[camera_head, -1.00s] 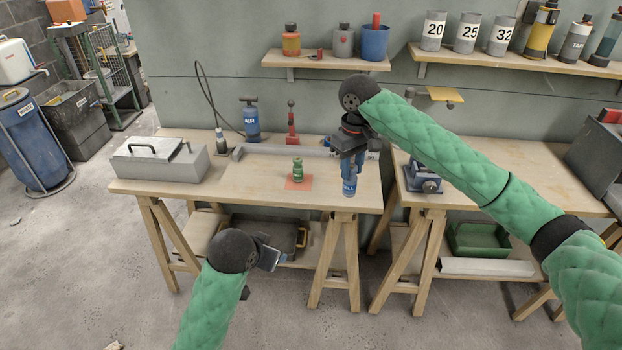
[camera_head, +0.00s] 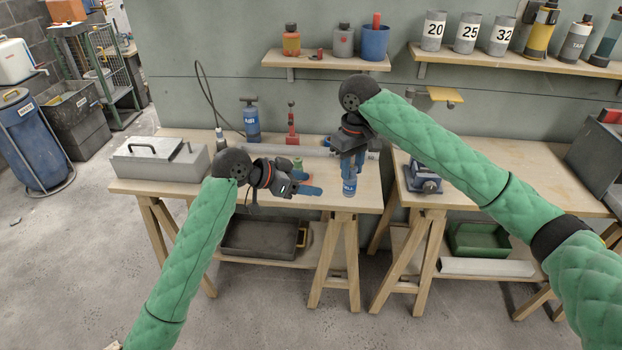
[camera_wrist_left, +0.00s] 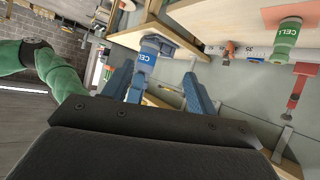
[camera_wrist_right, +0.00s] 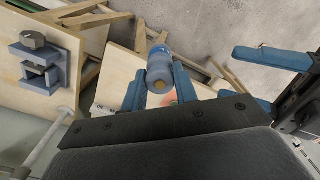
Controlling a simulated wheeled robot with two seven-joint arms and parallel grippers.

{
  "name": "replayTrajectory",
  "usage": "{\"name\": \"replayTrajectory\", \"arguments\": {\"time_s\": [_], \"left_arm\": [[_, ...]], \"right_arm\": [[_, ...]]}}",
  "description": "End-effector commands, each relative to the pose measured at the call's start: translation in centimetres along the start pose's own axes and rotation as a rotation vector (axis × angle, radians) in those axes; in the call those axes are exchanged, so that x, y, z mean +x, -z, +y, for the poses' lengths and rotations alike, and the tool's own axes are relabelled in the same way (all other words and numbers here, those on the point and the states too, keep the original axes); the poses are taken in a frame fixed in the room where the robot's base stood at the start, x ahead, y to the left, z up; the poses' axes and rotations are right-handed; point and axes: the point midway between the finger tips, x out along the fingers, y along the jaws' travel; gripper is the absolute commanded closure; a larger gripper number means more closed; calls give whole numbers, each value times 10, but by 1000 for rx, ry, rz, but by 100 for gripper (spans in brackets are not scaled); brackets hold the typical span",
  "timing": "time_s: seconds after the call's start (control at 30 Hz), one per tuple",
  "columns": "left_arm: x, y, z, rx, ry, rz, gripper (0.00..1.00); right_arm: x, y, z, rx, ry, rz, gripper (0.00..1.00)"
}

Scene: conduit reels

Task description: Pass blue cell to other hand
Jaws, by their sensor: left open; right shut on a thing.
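The blue cell (camera_head: 349,186) is a small blue cylinder with a pale label band. My right gripper (camera_head: 347,168) is shut on its upper part and holds it upright by the front edge of the left workbench. In the right wrist view the cell (camera_wrist_right: 159,68) sits between the blue fingers. My left gripper (camera_head: 312,191) is open and empty, its fingers pointing right toward the cell, a short gap away. In the left wrist view the cell (camera_wrist_left: 147,55) shows ahead between the open fingers (camera_wrist_left: 160,85).
A green cell (camera_wrist_left: 286,36) stands on an orange mat on the left workbench (camera_head: 230,187), partly hidden behind my left gripper in the head view. A grey toolbox (camera_head: 160,160) is at the bench's left. A vise (camera_head: 424,178) is on the right bench.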

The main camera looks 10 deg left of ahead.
Motion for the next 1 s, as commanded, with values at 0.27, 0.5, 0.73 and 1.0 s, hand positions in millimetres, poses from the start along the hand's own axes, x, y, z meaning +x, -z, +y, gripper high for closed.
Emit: {"name": "replayTrajectory", "arguments": {"time_s": [0.27,0.5,0.73,1.0], "left_arm": [[2,19,14,123,-91,125,42],[14,21,15,153,-88,127,42],[48,25,18,150,-89,127,42],[90,30,23,150,-89,126,42]], "right_arm": [[0,0,0,0,0,0,88],[0,0,0,0,0,0,88],[0,0,0,0,0,0,88],[0,0,0,0,0,0,88]]}}
